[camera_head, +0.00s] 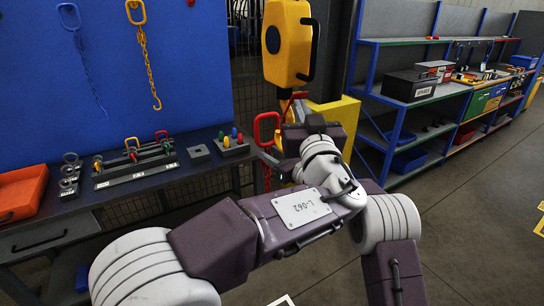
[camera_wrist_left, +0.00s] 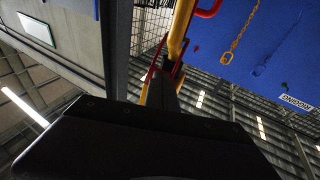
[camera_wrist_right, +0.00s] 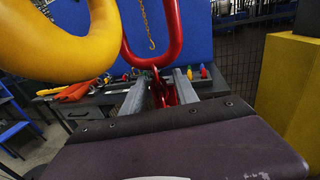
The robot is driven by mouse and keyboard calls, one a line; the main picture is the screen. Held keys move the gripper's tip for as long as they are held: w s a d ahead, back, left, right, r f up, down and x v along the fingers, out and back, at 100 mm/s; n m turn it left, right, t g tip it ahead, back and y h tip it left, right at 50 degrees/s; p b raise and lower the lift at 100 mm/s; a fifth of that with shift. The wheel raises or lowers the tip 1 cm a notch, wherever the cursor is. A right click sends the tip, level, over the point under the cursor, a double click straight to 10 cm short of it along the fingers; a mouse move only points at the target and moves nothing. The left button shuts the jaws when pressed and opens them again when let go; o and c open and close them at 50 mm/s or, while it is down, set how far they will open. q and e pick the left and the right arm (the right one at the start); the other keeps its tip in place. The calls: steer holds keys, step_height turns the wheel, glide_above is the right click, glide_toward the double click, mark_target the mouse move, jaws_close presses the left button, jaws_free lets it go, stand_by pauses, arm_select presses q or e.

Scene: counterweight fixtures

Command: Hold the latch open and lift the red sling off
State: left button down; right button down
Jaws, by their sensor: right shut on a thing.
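The red sling (camera_wrist_right: 152,35) is a thick red loop in the right wrist view, and its lower end lies between my fingers. My right gripper (camera_wrist_right: 160,92) is shut on it. The yellow hook (camera_wrist_right: 50,40) curves close by at the upper left. In the head view a red loop (camera_head: 266,128) stands left of the wrists, under the yellow hook block (camera_head: 288,42). My left gripper (camera_wrist_left: 165,92) is a dark shape pointing at a yellow bar (camera_wrist_left: 180,30) with red parts beside it. Its finger gap is not clear. I cannot single out the latch; my arms hide much of the hook.
A dark bench (camera_head: 130,175) with shackles and small coloured parts stands left, beneath a blue board (camera_head: 110,70) with hanging chains. An orange bin (camera_head: 22,190) sits at its end. A yellow post (camera_head: 335,122) stands behind the wrists. Shelves (camera_head: 400,125) line the right; the floor there is clear.

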arm_select(q)
steer(key=shift+d+r, duration=0.15)
arm_select(e)
steer(key=w+a, duration=0.1)
steer(key=w+a+f, duration=0.1)
steer(key=w, duration=0.1)
steer(key=w+a, duration=0.1)
steer(key=shift+w+f, duration=0.2)
steer(key=shift+w, duration=0.15)
stand_by(0.3)
